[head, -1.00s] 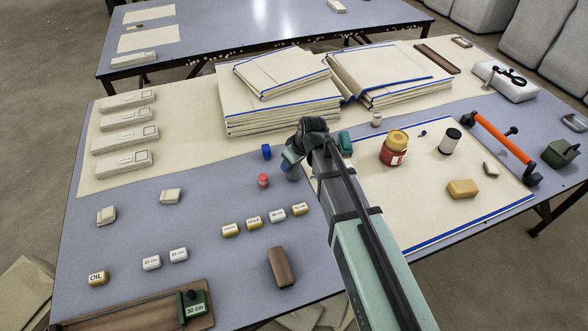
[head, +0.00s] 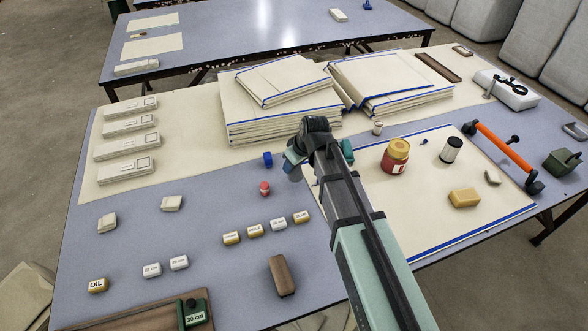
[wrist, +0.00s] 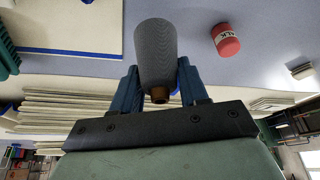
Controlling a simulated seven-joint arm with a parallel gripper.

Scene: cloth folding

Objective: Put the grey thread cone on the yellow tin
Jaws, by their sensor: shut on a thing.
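The grey thread cone (wrist: 157,45) is between the two blue fingers of my gripper (wrist: 158,90), which is shut on it; a brown end of the cone shows near the palm. In the head view, the gripper (head: 294,166) is left of the table's middle, with the cone (head: 295,175) partly hidden under it. What looks like the yellow tin (head: 398,148) sits on top of a red labelled tin (head: 393,166), on the cream cloth to the right of my arm. I cannot tell whether yellow and red are separate pieces. My gripper is well left of them.
A red pot (head: 264,188) and a blue block (head: 268,158) stand just left of my gripper. A black-and-white spool (head: 452,148), a yellow block (head: 464,198) and an orange-handled bar (head: 505,155) lie right of the tins. Folded cloth stacks (head: 280,125) stand behind.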

